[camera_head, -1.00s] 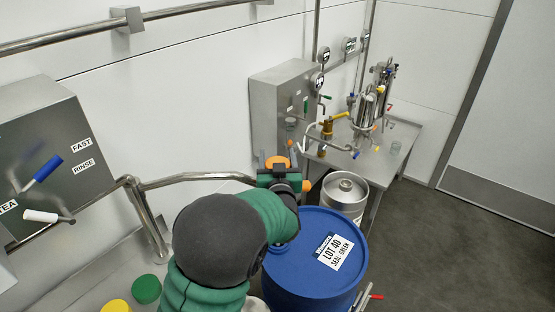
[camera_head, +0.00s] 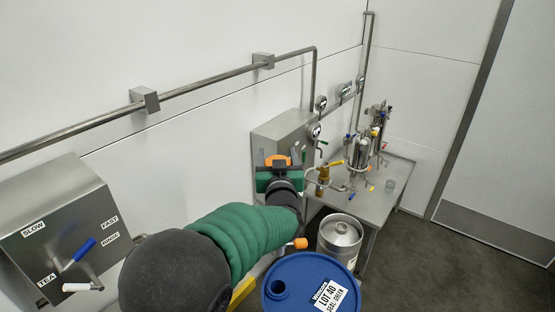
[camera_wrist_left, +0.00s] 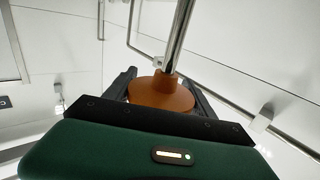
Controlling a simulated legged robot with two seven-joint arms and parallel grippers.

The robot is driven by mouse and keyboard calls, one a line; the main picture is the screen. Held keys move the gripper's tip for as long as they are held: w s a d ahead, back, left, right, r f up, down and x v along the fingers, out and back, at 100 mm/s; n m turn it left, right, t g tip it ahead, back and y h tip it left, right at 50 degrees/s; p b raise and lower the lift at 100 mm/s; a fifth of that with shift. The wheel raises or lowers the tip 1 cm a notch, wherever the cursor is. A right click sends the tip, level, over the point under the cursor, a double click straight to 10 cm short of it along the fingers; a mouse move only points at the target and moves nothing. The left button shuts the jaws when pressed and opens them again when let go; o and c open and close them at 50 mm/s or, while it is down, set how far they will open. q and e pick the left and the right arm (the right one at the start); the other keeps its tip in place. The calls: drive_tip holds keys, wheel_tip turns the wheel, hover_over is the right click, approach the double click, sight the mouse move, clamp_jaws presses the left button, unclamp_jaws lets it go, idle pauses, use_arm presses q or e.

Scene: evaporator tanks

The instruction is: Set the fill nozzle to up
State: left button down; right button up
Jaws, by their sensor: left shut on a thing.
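My left gripper (camera_head: 278,172) is raised in front of the grey wall box, above the blue drum. In the left wrist view its dark fingers stand on both sides of an orange cone-shaped grip (camera_wrist_left: 160,96), and the gripper is shut on it. A shiny steel tube (camera_wrist_left: 180,35) runs from this grip toward the top of that view. In the head view a bit of orange (camera_head: 278,159) shows at the gripper tip. Most of the tube is hidden behind my green arm there, so I cannot tell its full angle. My right gripper is not in view.
The blue drum (camera_head: 300,266) and a steel keg (camera_head: 340,232) stand below my gripper. A steel table (camera_head: 398,168) with piping is behind. A control box (camera_head: 62,222) with blue and white levers is at left. A rail (camera_head: 200,88) crosses the wall. Open floor lies right.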

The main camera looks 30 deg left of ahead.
use_arm(q)
drive_tip(key=shift+r, duration=0.5)
drive_tip(key=shift+c, duration=1.5)
unclamp_jaws()
drive_tip(key=shift+f, duration=0.2)
drive_tip(key=shift+s+d+f, duration=0.1)
drive_tip(key=shift+d, duration=0.05)
drive_tip(key=b+v, duration=0.2)
drive_tip(key=v, duration=1.4)
drive_tip(key=shift+s+d, duration=0.15)
drive_tip(key=shift+d, duration=0.05)
